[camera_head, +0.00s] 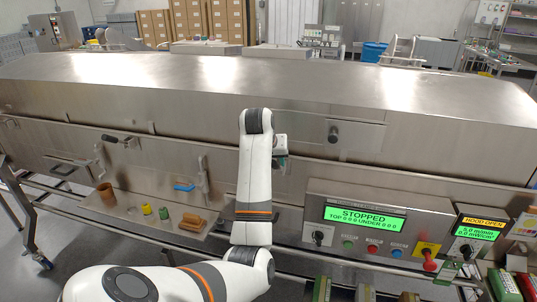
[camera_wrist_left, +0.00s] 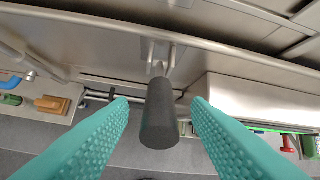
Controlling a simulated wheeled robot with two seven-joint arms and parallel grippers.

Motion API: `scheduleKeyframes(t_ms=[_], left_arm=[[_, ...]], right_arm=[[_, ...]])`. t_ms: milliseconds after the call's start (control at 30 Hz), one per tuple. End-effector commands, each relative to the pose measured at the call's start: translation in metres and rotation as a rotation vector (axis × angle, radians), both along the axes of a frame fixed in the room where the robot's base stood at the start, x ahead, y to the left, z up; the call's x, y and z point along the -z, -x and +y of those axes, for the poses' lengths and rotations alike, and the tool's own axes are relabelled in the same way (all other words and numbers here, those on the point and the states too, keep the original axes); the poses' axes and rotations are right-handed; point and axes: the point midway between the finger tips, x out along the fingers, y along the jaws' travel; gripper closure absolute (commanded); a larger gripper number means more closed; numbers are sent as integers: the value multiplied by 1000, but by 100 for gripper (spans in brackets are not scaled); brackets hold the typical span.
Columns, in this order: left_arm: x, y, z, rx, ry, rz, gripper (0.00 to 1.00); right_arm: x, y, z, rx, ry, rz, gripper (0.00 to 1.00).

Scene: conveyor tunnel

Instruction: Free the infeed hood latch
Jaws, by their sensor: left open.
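The long steel tunnel hood (camera_head: 200,75) runs across the head view. In the left wrist view, a dark grey cylindrical handle (camera_wrist_left: 159,115) on a small metal bracket (camera_wrist_left: 161,56) projects from the steel panel; I take it for the latch handle. My left gripper (camera_wrist_left: 160,104) is open, with a teal finger on each side of the handle and visible gaps to both. In the head view my left gripper (camera_head: 281,152) is at the front panel, its fingers and that handle mostly hidden by my arm. My right gripper is not in view.
A control panel (camera_head: 312,235) reading STOPPED stands right of my arm; a smaller display (camera_head: 480,229) reads HOOD OPEN. A black knob (camera_head: 333,135) and a black-handled lever (camera_head: 112,138) are on the front. A ledge (camera_head: 125,212) at left holds small items, including a brown block (camera_head: 192,221).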

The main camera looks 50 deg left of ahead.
Motion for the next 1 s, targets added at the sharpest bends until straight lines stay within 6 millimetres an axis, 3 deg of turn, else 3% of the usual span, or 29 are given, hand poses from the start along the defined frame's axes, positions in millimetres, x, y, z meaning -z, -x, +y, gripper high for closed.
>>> scheduleKeyframes(t_ms=[200,333,867,1000], left_arm=[[-41,23,-10,-2,-4,-7,56],[-62,30,-15,1,0,-4,56],[-66,37,-17,-1,-1,0,56],[-52,36,-21,15,-27,21,56]], right_arm=[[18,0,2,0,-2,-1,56],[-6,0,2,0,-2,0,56],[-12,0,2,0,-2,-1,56],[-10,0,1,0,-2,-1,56]])
